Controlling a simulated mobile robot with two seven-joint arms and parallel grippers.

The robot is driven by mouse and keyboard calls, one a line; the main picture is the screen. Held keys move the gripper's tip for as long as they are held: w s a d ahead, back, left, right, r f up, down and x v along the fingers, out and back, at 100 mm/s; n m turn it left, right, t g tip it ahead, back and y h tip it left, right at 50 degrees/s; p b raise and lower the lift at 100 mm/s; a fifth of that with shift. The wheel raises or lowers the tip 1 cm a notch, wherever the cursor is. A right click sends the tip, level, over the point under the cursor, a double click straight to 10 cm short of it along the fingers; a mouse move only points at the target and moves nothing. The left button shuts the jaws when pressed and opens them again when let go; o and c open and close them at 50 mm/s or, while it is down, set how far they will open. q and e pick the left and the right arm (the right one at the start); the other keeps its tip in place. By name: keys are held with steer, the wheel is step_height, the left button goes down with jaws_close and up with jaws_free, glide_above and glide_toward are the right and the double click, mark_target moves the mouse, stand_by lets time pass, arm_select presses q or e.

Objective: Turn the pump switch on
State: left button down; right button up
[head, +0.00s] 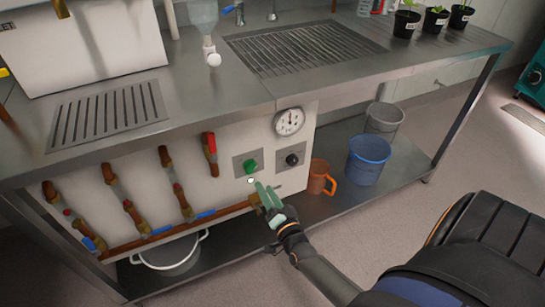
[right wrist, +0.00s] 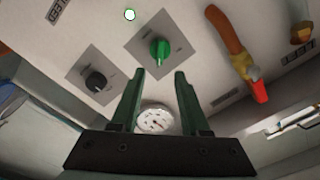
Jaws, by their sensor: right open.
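A green rotary knob (head: 249,166) sits on a square grey plate on the white front panel (head: 225,195) under the bench. A black rotary knob (head: 291,159) on a similar plate is to its right. I cannot read which one is marked as the pump switch. A small pale round lamp or dot (head: 251,181) shows just below the green knob. My right gripper (head: 265,191) is open and empty, low in front of the panel, below the green knob. In the right wrist view the green knob (right wrist: 160,50) lies just beyond the open fingertips (right wrist: 160,76), apart from them.
A round gauge (head: 288,122) is above the knobs. Pipes with red-handled valves (head: 210,150) are to the left. An orange jug (head: 318,178), a blue bucket (head: 367,160) and a grey bucket (head: 384,118) stand on the lower shelf at right. The steel bench top (head: 205,95) overhangs the panel.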

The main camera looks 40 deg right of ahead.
steer(key=v, duration=0.4)
steer(key=shift+s, duration=0.1)
stand_by(0.5)
